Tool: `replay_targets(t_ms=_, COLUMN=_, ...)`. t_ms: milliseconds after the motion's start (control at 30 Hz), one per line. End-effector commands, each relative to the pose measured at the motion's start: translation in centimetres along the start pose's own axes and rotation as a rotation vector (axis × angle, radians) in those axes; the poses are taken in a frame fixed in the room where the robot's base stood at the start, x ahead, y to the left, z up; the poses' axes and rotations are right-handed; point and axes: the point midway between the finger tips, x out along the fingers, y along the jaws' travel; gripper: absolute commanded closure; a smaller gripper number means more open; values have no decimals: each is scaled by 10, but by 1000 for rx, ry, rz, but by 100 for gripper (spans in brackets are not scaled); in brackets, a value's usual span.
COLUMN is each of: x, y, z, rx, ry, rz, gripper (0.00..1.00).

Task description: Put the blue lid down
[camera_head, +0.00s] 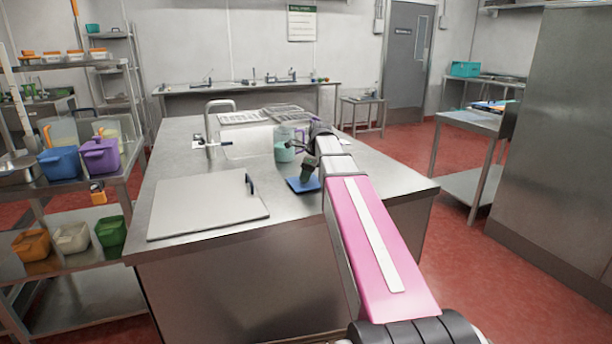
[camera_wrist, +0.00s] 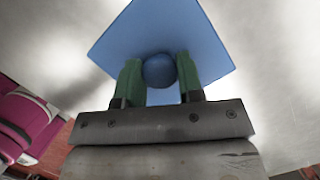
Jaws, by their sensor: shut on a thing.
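The blue lid (camera_head: 299,185) is a flat square plate with a round blue knob. In the wrist view the lid (camera_wrist: 175,35) fills the upper middle, and the green fingers of my gripper (camera_wrist: 158,72) are shut on its knob from both sides. In the head view my gripper (camera_head: 308,170) points down over the lid, near the right part of the steel counter. The lid is at or just above the counter top; I cannot tell whether it touches.
A clear jug with pale green contents (camera_head: 284,151) stands just behind the lid. A large flat steel cover with a dark handle (camera_head: 205,205) lies to the left. A tap (camera_head: 212,130) stands at the back left. The steel counter (camera_head: 385,180) is bare to the right of my arm.

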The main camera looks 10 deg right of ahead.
Motion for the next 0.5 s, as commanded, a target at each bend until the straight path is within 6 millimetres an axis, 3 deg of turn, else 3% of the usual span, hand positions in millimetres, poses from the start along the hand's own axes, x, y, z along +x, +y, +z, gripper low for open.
replay_targets(t_ms=67, x=2, y=0, z=-1, rx=0, ry=0, rz=0, gripper=89)
replay_targets(t_ms=100, x=3, y=0, z=-1, rx=0, ry=0, rz=0, gripper=62)
replay_targets(t_ms=167, x=2, y=0, z=-1, rx=0, ry=0, rz=0, gripper=43)
replay_targets(t_ms=500, x=1, y=0, z=0, rx=0, ry=0, rz=0, gripper=40)
